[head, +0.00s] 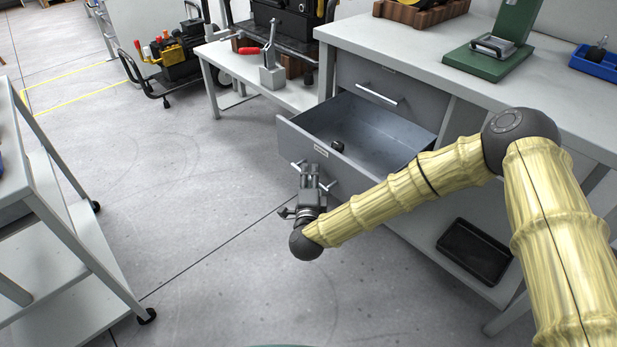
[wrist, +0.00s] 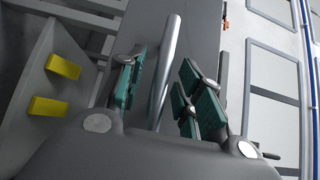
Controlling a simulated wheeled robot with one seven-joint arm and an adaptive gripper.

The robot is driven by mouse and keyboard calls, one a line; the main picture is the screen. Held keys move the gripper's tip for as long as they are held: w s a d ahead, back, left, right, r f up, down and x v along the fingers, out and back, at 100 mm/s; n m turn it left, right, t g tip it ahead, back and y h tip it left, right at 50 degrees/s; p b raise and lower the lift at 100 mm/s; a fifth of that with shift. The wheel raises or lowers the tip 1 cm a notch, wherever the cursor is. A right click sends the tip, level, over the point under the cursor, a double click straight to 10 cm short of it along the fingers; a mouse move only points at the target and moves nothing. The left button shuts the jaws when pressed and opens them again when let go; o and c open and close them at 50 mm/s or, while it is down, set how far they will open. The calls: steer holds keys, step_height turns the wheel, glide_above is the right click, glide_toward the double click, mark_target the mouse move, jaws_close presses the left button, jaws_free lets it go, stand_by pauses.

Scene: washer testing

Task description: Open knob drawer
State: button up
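The grey drawer (head: 292,144) is pulled out from the workbench, and its inside shows. A small dark knob-like part (head: 337,146) lies in it. The drawer has a silver bar handle (head: 297,164) on its front. My gripper (head: 311,176) is at this handle, low in front of the drawer. In the wrist view the handle bar (wrist: 170,60) runs between the two green-padded fingers of my gripper (wrist: 163,74). The fingers are apart, with gaps visible beside the bar. Part of the handle is hidden behind my gripper in the head view.
A closed drawer (head: 365,75) is above the open one. A black tray (head: 475,250) sits on the lower shelf. A grey cart (head: 70,235) stands at the left. The floor (head: 190,190) between cart and drawer is clear.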

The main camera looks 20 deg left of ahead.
steer(key=shift+s, duration=0.1)
steer(key=v, duration=1.2)
steer(key=s+d+f+n+g+h, duration=0.1)
steer(key=s+d+f+n+g, duration=0.35)
steer(key=d+f, duration=0.5)
steer(key=s+d+f+n+g, duration=0.4)
steer(key=s+d+f+n, duration=0.1)
steer(key=d+f, duration=0.45)
steer(key=s+d+f+n+g+h, duration=0.2)
steer(key=s+d+g+h, duration=0.15)
steer(key=s+d, duration=0.75)
steer(key=s+d+f+n+g+h, duration=0.25)
steer(key=s+d+g, duration=0.4)
steer(key=d, duration=0.85)
step_height(320, 180, up, 25)
steer(key=s+t+p, duration=0.1)
steer(key=p, duration=2.4)
steer(key=shift+s+f+y, duration=0.15)
steer(key=shift+y, duration=0.25)
